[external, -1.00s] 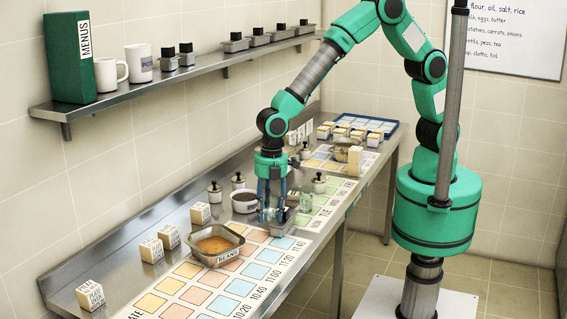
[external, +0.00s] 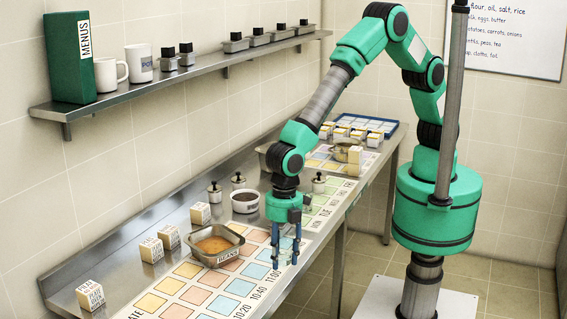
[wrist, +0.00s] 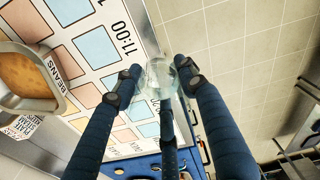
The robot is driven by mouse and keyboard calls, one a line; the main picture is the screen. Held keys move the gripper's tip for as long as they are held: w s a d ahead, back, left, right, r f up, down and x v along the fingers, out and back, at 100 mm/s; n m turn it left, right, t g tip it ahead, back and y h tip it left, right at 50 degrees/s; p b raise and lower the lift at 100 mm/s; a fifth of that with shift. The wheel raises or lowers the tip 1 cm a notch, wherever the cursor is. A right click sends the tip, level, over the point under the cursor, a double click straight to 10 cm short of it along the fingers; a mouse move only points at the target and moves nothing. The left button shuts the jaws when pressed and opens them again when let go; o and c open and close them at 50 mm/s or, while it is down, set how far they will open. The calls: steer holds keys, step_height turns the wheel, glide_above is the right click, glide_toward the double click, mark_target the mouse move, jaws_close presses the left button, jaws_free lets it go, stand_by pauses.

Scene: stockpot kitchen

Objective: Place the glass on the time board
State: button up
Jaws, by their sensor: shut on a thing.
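My gripper (external: 285,264) is shut on the clear glass (wrist: 158,76), which shows between its dark blue fingers in the wrist view. In the external view the glass is too faint to make out. The time board (external: 240,287) is a white sheet with rows of coloured squares and printed times, lying on the steel counter. It also shows in the wrist view (wrist: 92,42). My gripper is low over the board's right part, near the 11:00 label. In the wrist view the glass overlaps the board's edge beside 11:00. I cannot tell whether it touches the board.
A steel pan labelled BEANS (external: 217,246) stands left of my gripper. A blue tray (external: 375,123) is at the far end. The counter's front edge is close to my gripper.

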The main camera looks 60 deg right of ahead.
mark_target(281, 265)
steer(key=shift+f, duration=1.65)
steer(key=shift+w, duration=0.1)
steer(key=shift+a, duration=0.1)
steer(key=w+a, duration=0.2)
steer(key=a, duration=0.2)
steer(key=w+a+f, duration=0.1)
steer(key=w+a, duration=0.1)
steer(key=a, duration=0.3)
steer(key=w+a+b, duration=0.1)
steer(key=w+a, duration=0.2)
steer(key=a, duration=0.2)
steer(key=shift+a+f, duration=0.2)
steer(key=shift+f, duration=0.1)
steer(key=shift+f+b, duration=0.3)
steer(key=shift+f, duration=1.45)
steer(key=shift+f, duration=0.15)
steer(key=o, duration=1.3)
